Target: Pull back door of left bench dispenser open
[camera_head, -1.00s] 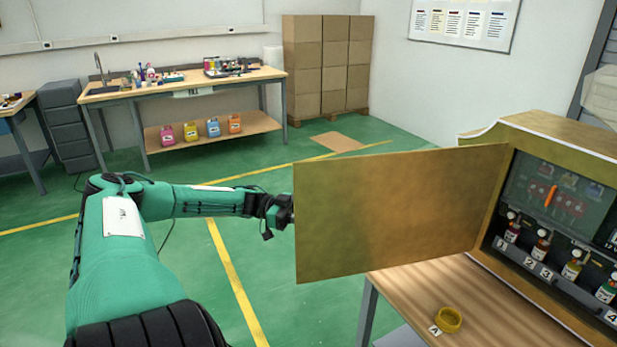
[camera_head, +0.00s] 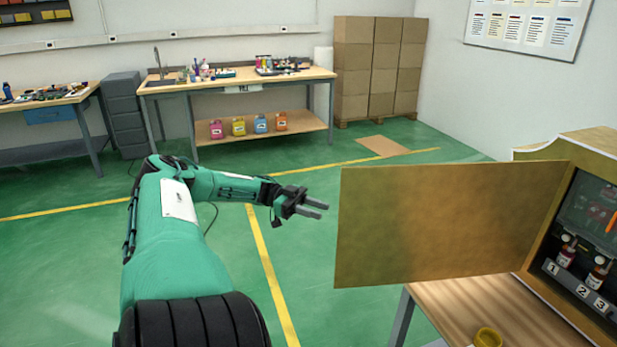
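The dispenser (camera_head: 546,226) stands on a wooden bench at the right of the head view. Its gold-brown door (camera_head: 440,225) stands wide open, reaching out to the left from the hinge side. Small bottles show inside the dispenser above number labels 1, 2 and 3. My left gripper (camera_head: 316,207) is just left of the door's free edge, with a small gap between them. Its two grey fingers are apart and nothing is between them. My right gripper is not in the view.
The bench top (camera_head: 465,305) carries a yellow ring-shaped item (camera_head: 488,338) near the bottom edge. A sink workbench (camera_head: 240,82) with coloured jugs below and stacked cardboard boxes (camera_head: 378,70) stand at the back. The green floor around my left arm is clear.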

